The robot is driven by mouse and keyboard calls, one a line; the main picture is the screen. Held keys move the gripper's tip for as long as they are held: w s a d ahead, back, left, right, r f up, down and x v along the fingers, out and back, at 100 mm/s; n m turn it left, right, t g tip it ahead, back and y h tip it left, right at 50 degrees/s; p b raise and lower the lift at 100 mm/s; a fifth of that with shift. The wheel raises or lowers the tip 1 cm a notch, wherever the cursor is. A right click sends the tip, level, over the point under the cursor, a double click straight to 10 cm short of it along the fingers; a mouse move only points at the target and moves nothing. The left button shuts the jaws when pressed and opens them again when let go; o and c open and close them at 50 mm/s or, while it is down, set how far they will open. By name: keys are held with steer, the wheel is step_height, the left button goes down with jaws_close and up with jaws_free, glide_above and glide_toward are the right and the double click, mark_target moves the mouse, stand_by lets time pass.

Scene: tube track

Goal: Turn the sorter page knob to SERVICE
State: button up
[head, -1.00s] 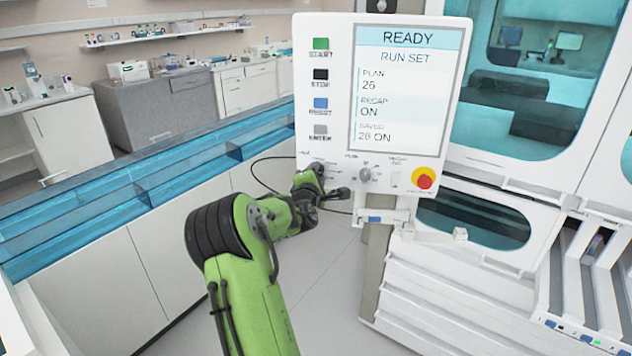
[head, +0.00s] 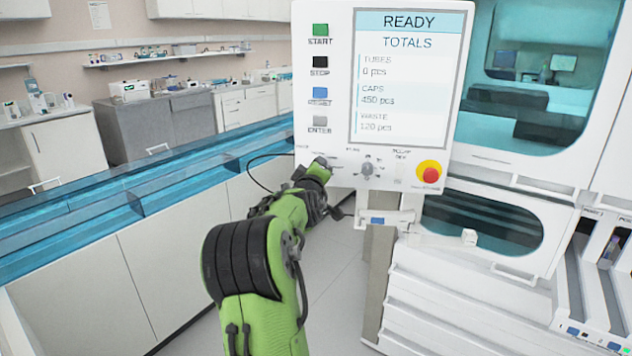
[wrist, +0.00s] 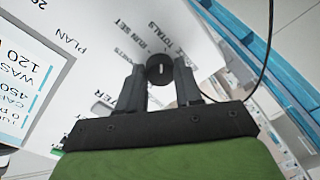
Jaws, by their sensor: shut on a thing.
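The sorter's control panel (head: 345,100) stands upright ahead, and its screen (head: 408,85) reads READY and TOTALS. The page knob (wrist: 160,68) is a small dark round knob with a short light mark on its face. My gripper (wrist: 160,77) is shut on this knob, one finger on each side. Printed labels around the knob include RUN SET and TOTALS; others are cut off or hard to read. In the head view my gripper (head: 318,168) is at the panel's lower left and mostly hides the knob.
A second, grey knob (head: 367,169) and a red emergency button (head: 429,173) sit to the right on the same panel. START, STOP, RESET and ENTER buttons line the panel's left. A dark cable (head: 262,172) loops beside my gripper. Blue glass guards (head: 120,205) run along the left.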

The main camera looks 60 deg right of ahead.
steer(key=shift+f+m+t+b, duration=0.2)
steer(key=shift+m+b, duration=1.85)
steer(key=shift+m, duration=1.15)
steer(key=shift+f+m+t+b, duration=0.15)
steer(key=shift+m+b, duration=1.9)
steer(key=shift+m, duration=1.15)
steer(key=shift+w, duration=0.1)
steer(key=o, duration=1)
steer(key=shift+r, duration=0.1)
steer(key=shift+o, duration=0.2)
steer(key=v, duration=1.6)
steer(key=shift+f, duration=0.25)
